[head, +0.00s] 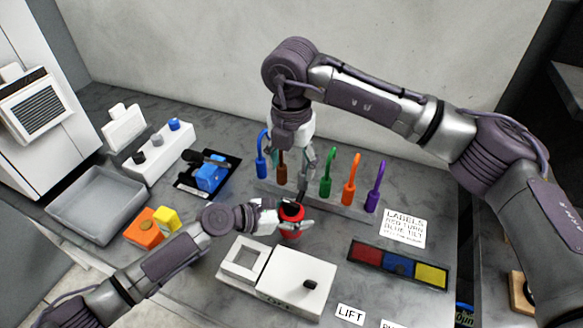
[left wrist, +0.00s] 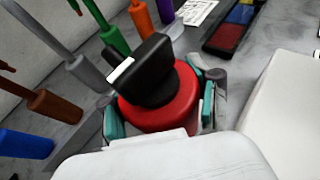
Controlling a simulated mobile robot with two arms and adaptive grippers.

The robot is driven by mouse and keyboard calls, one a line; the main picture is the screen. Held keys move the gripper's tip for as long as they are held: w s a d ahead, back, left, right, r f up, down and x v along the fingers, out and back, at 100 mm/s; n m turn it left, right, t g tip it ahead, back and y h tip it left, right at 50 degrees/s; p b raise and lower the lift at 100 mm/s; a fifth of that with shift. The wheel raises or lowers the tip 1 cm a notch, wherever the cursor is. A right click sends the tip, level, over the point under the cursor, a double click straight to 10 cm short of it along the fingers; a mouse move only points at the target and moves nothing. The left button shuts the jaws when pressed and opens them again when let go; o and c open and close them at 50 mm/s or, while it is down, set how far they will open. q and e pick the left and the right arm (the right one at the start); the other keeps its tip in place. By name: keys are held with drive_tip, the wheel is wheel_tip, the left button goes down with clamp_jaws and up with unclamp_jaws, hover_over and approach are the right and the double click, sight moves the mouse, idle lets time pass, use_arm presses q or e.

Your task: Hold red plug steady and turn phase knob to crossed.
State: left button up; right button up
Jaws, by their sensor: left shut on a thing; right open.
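The red plug (head: 291,212) stands at the table's middle. In the left wrist view the red plug (left wrist: 165,108) is a round red body with a black bar-shaped knob (left wrist: 142,72) on top, which has a white mark at one end. I cannot read a setting on it. My left gripper (head: 294,224) is shut around the red plug, with teal pads (left wrist: 160,118) on both sides. My right gripper (head: 304,172) is open and empty, pointing down just behind and above the plug.
A rack (head: 330,203) of coloured hooked handles stands behind the plug. A tray with red, blue and yellow sections (head: 398,266) lies right. A grey bin (head: 95,205), orange block (head: 143,234), yellow block (head: 167,219) and blue device (head: 210,175) are left. Label cards (head: 404,227) lie flat.

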use_arm(q)
drive_tip(key=o, duration=1.4)
